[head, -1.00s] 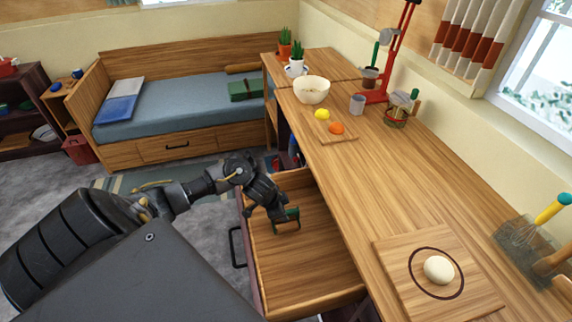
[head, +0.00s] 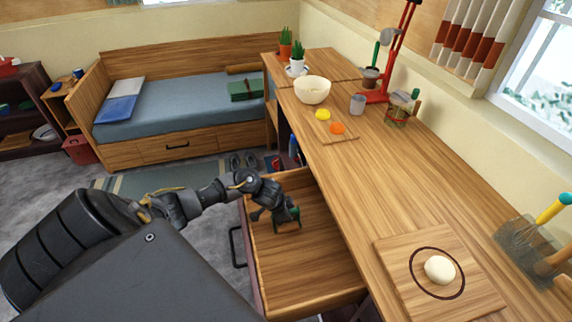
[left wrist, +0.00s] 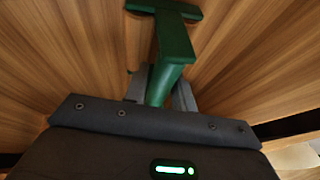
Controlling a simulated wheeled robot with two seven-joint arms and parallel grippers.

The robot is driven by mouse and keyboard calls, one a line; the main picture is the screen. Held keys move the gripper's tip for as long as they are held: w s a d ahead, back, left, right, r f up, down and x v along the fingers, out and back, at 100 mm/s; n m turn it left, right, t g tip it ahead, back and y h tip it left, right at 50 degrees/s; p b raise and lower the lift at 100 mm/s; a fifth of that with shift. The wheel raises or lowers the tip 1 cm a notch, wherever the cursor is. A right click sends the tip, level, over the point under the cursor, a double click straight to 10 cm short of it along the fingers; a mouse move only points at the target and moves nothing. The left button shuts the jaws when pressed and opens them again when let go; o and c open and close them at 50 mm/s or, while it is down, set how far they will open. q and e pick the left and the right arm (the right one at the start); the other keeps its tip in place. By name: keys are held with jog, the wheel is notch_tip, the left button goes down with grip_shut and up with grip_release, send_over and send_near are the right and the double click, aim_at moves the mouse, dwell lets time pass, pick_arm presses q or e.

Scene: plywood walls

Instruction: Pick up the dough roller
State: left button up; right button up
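The dough roller (head: 292,224) is green and lies in the open drawer (head: 300,265) below the desk top. My left gripper (head: 277,213) is down in the drawer at the roller. In the left wrist view the green roller (left wrist: 175,42) has a T-shaped end, and its handle runs between the two grey fingers of my left gripper (left wrist: 163,88). The fingers stand close on both sides of the handle; I cannot tell whether they press on it. My right gripper is not in view.
The desk (head: 400,175) runs along the right above the drawer. A bed (head: 180,110) stands behind.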

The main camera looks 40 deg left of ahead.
pick_arm(q)
grip_shut()
notch_tip(320, 180, up, 10)
jog(key=shift+p, duration=0.8)
